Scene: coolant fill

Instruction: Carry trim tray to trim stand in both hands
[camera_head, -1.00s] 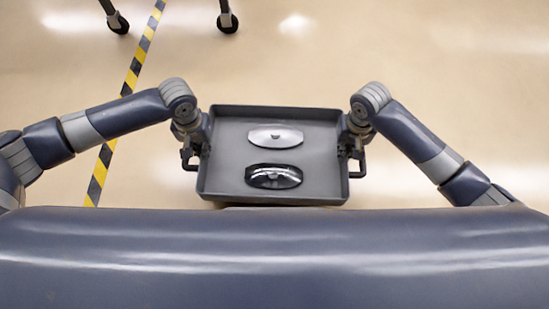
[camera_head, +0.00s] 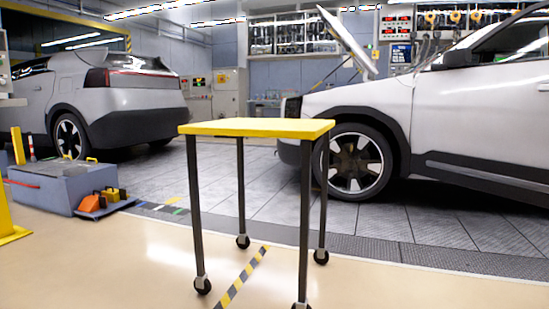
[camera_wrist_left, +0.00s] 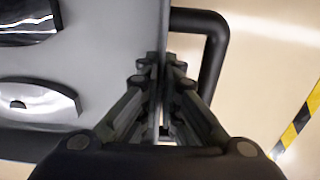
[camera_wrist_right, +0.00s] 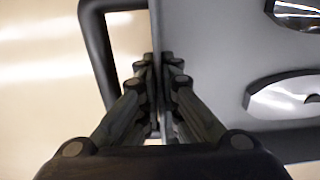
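The trim tray is grey with black side handles. It shows in the left wrist view (camera_wrist_left: 112,50) and the right wrist view (camera_wrist_right: 205,55). My left gripper (camera_wrist_left: 163,72) is shut on one side wall, beside the handle. My right gripper (camera_wrist_right: 161,72) is shut on the opposite wall, also beside a handle. A silver oval trim piece (camera_wrist_left: 38,100) and a dark, shiny one (camera_wrist_left: 28,24) lie in the tray. The trim stand (camera_head: 255,127), a yellow-topped table on dark wheeled legs, stands ahead in the head view. Tray and grippers are out of the head view.
A silver car (camera_head: 450,120) with its hood raised stands behind the stand at right. Another car (camera_head: 115,100) is at back left. A grey case (camera_head: 62,187) and orange blocks (camera_head: 90,203) lie at left. The beige floor before the stand is clear, with a striped tape line (camera_head: 240,278).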

